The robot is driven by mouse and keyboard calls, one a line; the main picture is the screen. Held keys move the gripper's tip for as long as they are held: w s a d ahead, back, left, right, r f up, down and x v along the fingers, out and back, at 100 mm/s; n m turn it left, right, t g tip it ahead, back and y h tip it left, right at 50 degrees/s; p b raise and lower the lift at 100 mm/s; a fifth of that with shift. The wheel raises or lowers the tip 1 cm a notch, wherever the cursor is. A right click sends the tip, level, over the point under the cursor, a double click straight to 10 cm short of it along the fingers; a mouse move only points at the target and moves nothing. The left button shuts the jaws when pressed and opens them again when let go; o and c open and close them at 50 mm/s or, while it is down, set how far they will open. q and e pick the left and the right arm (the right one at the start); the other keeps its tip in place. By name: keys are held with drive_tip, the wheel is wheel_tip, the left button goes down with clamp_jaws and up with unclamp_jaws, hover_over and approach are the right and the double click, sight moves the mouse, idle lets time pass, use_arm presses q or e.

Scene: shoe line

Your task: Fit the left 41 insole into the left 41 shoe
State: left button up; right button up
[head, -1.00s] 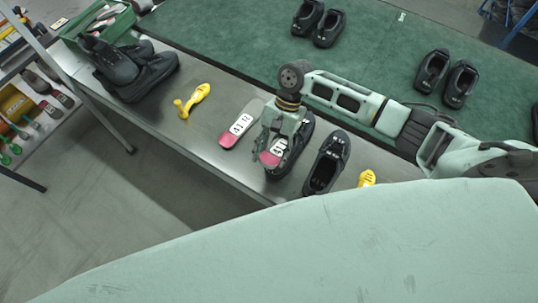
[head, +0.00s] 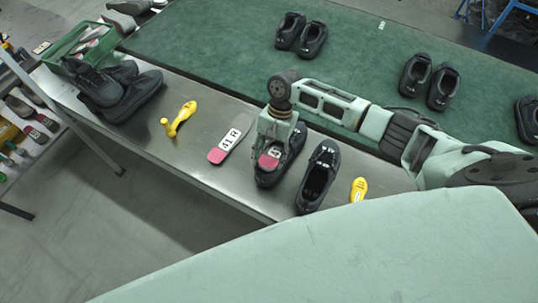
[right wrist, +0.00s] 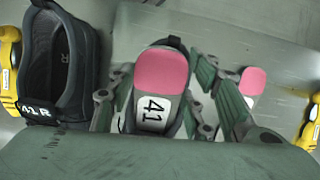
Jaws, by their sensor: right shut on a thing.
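The held insole, pink at the heel with a white 41 label (right wrist: 155,95), is over the opening of a black shoe (head: 283,166). Its side letter is hidden; its pink heel (head: 268,161) also shows in the head view. My right gripper (head: 272,140) is shut on the insole, with a finger on each side of it in the right wrist view (right wrist: 155,108). The insole's front is hidden, so I cannot tell how deep it sits. A black shoe marked 41 R (right wrist: 62,75) stands beside it, also in the head view (head: 319,177). My left gripper is not in view.
An insole marked 41 R (head: 229,142) lies left of the shoe on the metal bench (head: 200,165). Yellow shoe-shaped pieces (head: 181,119) (head: 359,189) lie on either side. Dark boots (head: 130,93) and a green crate (head: 108,42) stand far left. Shoe pairs rest on the green surface (head: 200,40).

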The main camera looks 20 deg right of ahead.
drive_tip(key=shift+s+f, duration=0.4)
drive_tip(key=shift+f, duration=0.15)
drive_tip(key=c, duration=0.3)
drive_tip(key=o, duration=1.4)
drive_tip(key=shift+w, duration=0.2)
drive_tip(key=shift+r, duration=0.25)
drive_tip(key=shift+r+p, duration=1.45)
drive_tip(key=shift+p, duration=0.8)
